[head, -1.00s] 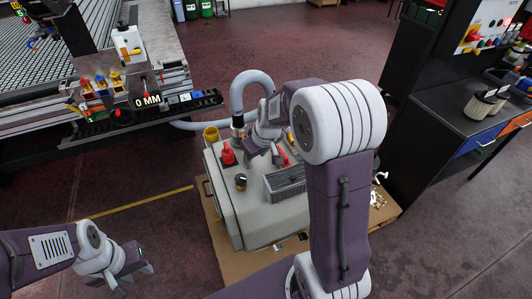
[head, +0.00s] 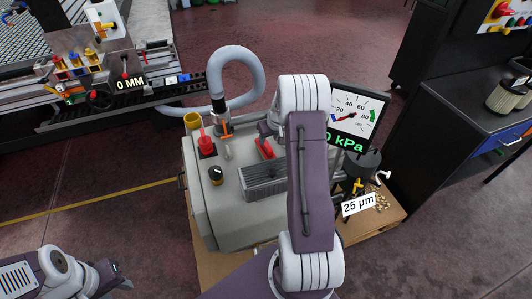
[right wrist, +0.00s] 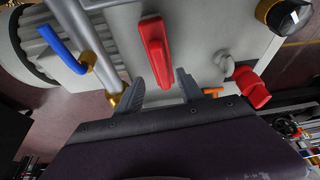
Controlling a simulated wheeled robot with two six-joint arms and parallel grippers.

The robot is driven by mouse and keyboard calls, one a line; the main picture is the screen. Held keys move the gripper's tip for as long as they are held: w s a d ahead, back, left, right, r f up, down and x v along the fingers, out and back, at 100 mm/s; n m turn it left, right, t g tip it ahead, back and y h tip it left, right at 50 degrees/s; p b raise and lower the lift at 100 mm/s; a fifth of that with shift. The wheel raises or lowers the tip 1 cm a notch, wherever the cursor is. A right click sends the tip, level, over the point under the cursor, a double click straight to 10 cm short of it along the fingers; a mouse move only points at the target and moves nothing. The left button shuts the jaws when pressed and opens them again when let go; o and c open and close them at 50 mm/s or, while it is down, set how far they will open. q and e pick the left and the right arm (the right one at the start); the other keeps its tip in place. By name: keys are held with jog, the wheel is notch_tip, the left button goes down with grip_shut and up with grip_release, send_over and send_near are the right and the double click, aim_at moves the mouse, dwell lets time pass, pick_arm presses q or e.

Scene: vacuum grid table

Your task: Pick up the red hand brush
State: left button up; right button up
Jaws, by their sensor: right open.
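The red hand brush (head: 265,148) lies on top of the grey pump cabinet (head: 215,215), just left of my right arm in the head view. In the right wrist view the brush (right wrist: 156,48) is upright in the picture, its lower end between the fingertips. My right gripper (right wrist: 160,88) is open, with a finger on either side of that end. I see no finger touching it. In the head view my right arm hides most of this gripper. My left gripper (head: 115,276) is at the lower left, away from the cabinet; its jaw gap is unclear.
A red-handled valve (head: 206,145), a black knob (head: 216,175) and a ribbed grey block (head: 264,182) stand on the cabinet near the brush. A grey hose (head: 240,52) arches behind. A kPa gauge display (head: 355,117) is at the right. The floor at left is clear.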

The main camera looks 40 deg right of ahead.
aim_at(266, 143)
jog(key=b+x, duration=0.1)
jog(key=x, duration=0.4)
jog(key=shift+w+a+f, duration=0.1)
jog(key=shift+w+f, duration=0.15)
jog(key=shift+f, duration=0.1)
jog(key=shift+r, duration=0.1)
jog(key=shift+f, duration=0.3)
jog(key=shift+c, duration=0.3)
grip_shut()
